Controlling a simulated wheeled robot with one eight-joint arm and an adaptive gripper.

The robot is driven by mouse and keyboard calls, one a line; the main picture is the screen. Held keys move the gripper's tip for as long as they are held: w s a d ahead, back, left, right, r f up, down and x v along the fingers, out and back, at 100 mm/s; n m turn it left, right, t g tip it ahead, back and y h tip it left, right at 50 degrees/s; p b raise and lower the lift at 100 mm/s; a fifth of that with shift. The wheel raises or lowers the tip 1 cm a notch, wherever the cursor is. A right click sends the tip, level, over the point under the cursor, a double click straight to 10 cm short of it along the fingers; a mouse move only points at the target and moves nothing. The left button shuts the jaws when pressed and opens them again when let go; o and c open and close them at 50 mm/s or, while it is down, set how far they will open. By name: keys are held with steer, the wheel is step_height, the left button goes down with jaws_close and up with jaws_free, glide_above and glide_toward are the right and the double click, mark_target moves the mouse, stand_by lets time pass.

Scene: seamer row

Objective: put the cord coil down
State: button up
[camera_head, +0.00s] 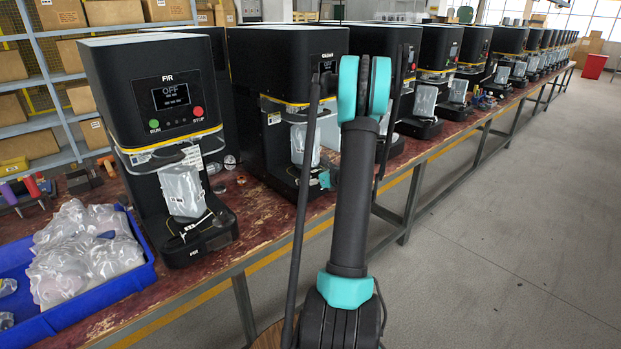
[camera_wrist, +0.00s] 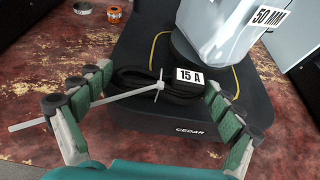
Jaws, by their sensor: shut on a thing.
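The cord coil (camera_wrist: 131,79) is a black bundle with a pale cable tie around it and a "15 A" tag (camera_wrist: 190,74). In the wrist view my gripper (camera_wrist: 158,84) is shut on it, one green-padded finger at each side. The coil is at the front of the black base of the machine marked CEDAR (camera_wrist: 190,131); I cannot tell whether it touches the base. The tie's long tail sticks out to the left past the finger. In the head view my arm hides the coil and most of the gripper.
Small reels (camera_wrist: 115,14) lie on the worn red bench at the back left. The FIR machine (camera_head: 150,90) and a blue tray (camera_head: 110,297) are to the left. More machines line the bench.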

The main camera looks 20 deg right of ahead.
steer(key=o, duration=1.1)
steer(key=shift+r, duration=0.1)
steer(key=v, duration=1.2)
steer(key=s+a+f+n+g, duration=0.1)
steer(key=s+a+n+g, duration=0.3)
steer(key=a+n, duration=0.5)
steer(key=s+a+n+g, duration=0.2)
steer(key=s+a+n, duration=0.4)
steer(key=a, duration=0.5)
steer(key=s+a+f+n+g+h, duration=0.1)
steer(key=s+n, duration=0.4)
steer(key=s, duration=0.1)
steer(key=s+a+f+n+h, duration=0.2)
steer(key=s+n, duration=0.3)
steer(key=n, duration=0.1)
steer(key=s+a+f+n+g+h, duration=0.1)
steer(key=s+n, duration=0.5)
steer(key=shift+s+a+f+g+h, duration=0.2)
steer(key=shift+s+a+g+h, duration=0.1)
steer(key=shift+s+a, duration=0.1)
